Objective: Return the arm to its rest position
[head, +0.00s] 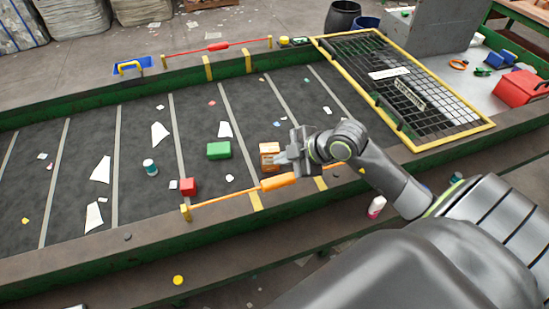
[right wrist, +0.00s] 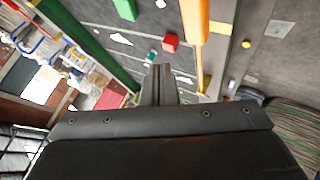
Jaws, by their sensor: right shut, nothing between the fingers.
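My right gripper (head: 284,159) is over the near side of the dark sorting belt (head: 70,200), its arm reaching in from the lower right. Its fingers are shut together with nothing between them; they also show in the right wrist view (right wrist: 162,80). An orange block (head: 268,148) lies just beyond the fingertips in the head view, partly hidden by the gripper. The orange handle (head: 278,182) of a bar along the near belt edge is just below the gripper in the picture. My left gripper is in neither view.
On the belt lie a green block (head: 219,150), a red block (head: 188,187), a teal-and-white can (head: 150,167) and paper scraps. A yellow-framed grid (head: 462,135) is at the right. A red box (head: 520,88) stands beyond it. A pink-and-white bottle (head: 376,207) is below the near edge.

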